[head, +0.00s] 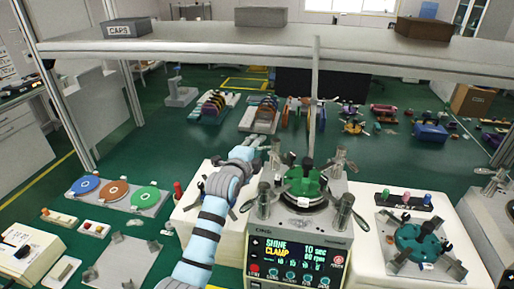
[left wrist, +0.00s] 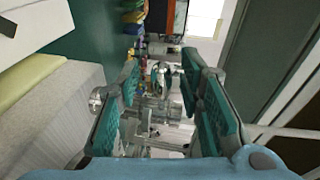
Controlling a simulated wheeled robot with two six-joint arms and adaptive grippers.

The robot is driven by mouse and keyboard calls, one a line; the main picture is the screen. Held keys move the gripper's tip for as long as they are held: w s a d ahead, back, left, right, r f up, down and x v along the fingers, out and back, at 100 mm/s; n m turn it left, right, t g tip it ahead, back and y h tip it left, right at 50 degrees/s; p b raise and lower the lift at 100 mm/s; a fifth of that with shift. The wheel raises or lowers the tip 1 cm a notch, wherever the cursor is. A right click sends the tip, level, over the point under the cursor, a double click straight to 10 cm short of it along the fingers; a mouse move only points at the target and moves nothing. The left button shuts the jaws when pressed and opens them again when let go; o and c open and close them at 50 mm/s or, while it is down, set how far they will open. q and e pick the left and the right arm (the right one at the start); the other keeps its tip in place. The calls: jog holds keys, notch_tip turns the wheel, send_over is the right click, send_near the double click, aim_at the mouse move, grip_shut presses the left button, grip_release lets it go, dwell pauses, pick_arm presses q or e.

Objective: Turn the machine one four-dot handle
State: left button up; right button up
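Machine one (head: 300,232) stands at the centre, with a lit panel reading SHINE, CLAMP, 10 sec, 60 rpm. A green round part with dark clamps (head: 303,183) sits on its top. Clamp handles stand at its corners: front right (head: 343,211), front left (head: 263,198), back right (head: 339,160), back left (head: 275,155). Their dots are too small to read. My left gripper (head: 260,142) is up by the back-left corner. In the left wrist view my left gripper (left wrist: 160,82) is open, teal pads apart, with a metal post (left wrist: 160,72) beyond, between them. Contact does not show. My right gripper is out of view.
A shelf (head: 230,43) with boxes spans above. Coloured discs on a plate (head: 118,194) lie left; a teal fixture (head: 420,242) and a rack of coloured knobs (head: 404,200) stand right. A red-topped handle (head: 178,190) stands left of my arm.

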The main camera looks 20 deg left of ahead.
pick_arm(q)
jog(key=shift+s, duration=0.1)
jog(key=s+r, duration=0.2)
jog(key=s, duration=0.9)
jog(key=shift+s+a, duration=0.3)
jog(key=shift+s, duration=0.05)
jog(key=shift+c, duration=0.4)
